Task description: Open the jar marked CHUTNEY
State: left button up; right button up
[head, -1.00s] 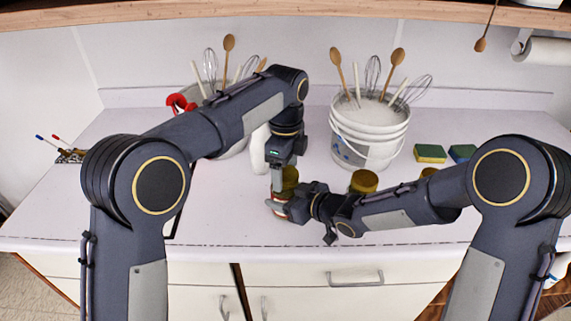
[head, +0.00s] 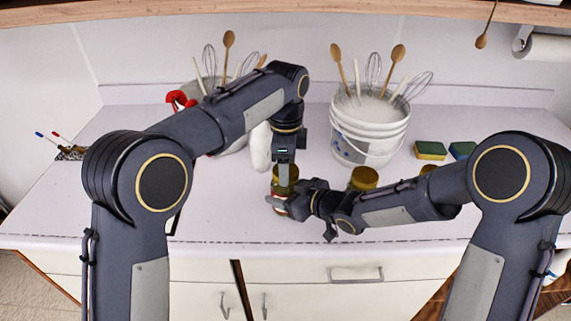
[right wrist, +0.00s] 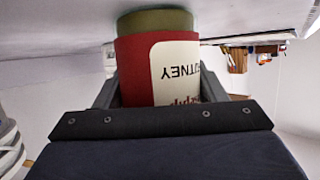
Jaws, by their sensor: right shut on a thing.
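The chutney jar has a red body with a white label, upside down in the right wrist view (right wrist: 135,65), where the letters "TNEY" can be read. Its olive-gold lid (head: 293,174) is on the jar and also shows in the right wrist view (right wrist: 155,22). My right gripper (head: 284,203) is shut around the jar's body from the side. My left gripper (head: 284,180) points down at the lid from above, one finger in front of it. Its other finger is hidden, so its grip on the lid cannot be judged.
Other gold-lidded jars (head: 363,178) stand to the right, partly behind my right arm. A white bucket of utensils (head: 370,130) stands behind them, with sponges (head: 430,150) to its right. A white bottle (head: 260,148) stands behind my left gripper.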

pick_arm(q)
jog(key=o, duration=0.4)
jog(key=shift+o, duration=0.2)
notch_tip(320, 180, up, 4)
jog(key=shift+r, duration=0.3)
jog(key=shift+c, duration=0.4)
jog(key=shift+d+r+m, duration=0.2)
jog(key=shift+r+m, duration=0.65)
jog(key=shift+m, duration=0.15)
jog(key=shift+a+r+m, duration=0.2)
jog(key=shift+r+m, duration=0.45)
jog(key=shift+m, duration=0.05)
notch_tip(320, 180, down, 8)
jog(key=shift+r, duration=0.2)
